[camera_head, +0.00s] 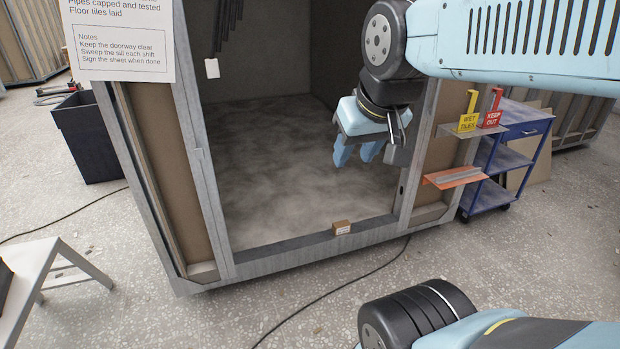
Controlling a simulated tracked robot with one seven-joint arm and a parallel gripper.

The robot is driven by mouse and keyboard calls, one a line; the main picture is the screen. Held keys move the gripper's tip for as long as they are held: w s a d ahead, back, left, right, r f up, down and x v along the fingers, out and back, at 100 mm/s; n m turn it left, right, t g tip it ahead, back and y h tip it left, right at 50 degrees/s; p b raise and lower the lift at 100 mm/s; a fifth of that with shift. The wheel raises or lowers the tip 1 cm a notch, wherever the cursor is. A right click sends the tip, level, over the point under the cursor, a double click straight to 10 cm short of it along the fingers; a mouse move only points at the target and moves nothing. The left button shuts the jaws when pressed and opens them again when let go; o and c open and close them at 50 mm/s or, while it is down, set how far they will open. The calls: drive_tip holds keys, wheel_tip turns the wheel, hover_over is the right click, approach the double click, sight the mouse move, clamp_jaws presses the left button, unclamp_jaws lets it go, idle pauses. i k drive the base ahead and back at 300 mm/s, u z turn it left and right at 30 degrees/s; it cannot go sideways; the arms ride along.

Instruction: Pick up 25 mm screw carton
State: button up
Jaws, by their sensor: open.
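A small brown carton (341,228) with a white label stands on the grey sill (290,247) of the pod doorway, right of the sill's middle. The print on its label is too small to read. My gripper (358,154) hangs in the doorway above and beyond the carton in the picture, with its blue fingers pointing down. The fingers are apart and nothing shows between them. The gripper is clear of the carton.
Door posts frame the opening, and the pod floor (290,170) is bare. A black bin (85,135) stands left. A cable (330,290) crosses the floor.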

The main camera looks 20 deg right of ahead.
sight(342, 227)
drive_tip(key=z, duration=0.35)
drive_tip(key=i, duration=1.1)
drive_tip(key=z, duration=0.5)
drive_tip(key=i, duration=0.5)
drive_tip(key=z, duration=0.15)
drive_tip(key=k, duration=0.9)
drive_tip(key=z, duration=0.2)
drive_tip(key=i, duration=0.9)
drive_tip(key=u, duration=0.1)
